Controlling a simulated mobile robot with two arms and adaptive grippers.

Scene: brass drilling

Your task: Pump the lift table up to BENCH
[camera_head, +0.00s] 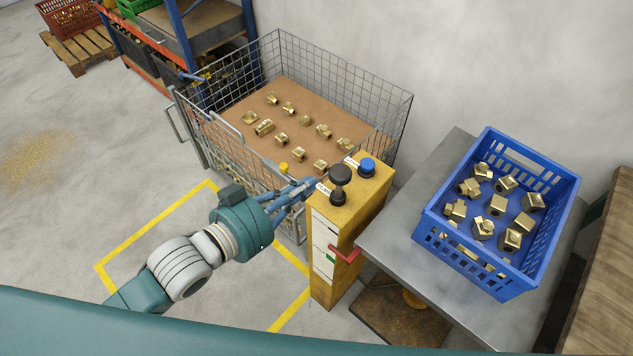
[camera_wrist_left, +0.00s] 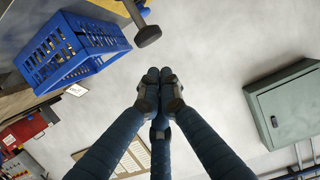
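The lift table (camera_head: 385,245) has a grey metal top with a blue crate (camera_head: 432,232) of brass fittings on it. At its left stands a yellow post (camera_head: 352,215) with a black mushroom knob (camera_head: 340,175), a blue button (camera_head: 366,166) and small labels I cannot read. A red pointer (camera_head: 344,254) sits beside the scale strip on the post's front. My left gripper (camera_head: 308,187) is just left of the black knob, apart from it, with its fingers drawn together and empty. The wrist view shows the closed fingertips (camera_wrist_left: 158,78) below the knob (camera_wrist_left: 147,36). My right gripper is out of view.
A wire cage (camera_head: 228,150) with brass fittings on a brown board stands behind my left gripper. A shelf rack (camera_head: 180,40) is at the back left. A wooden surface (camera_head: 605,270) is at the far right. Floor inside the yellow lines (camera_head: 150,235) is clear.

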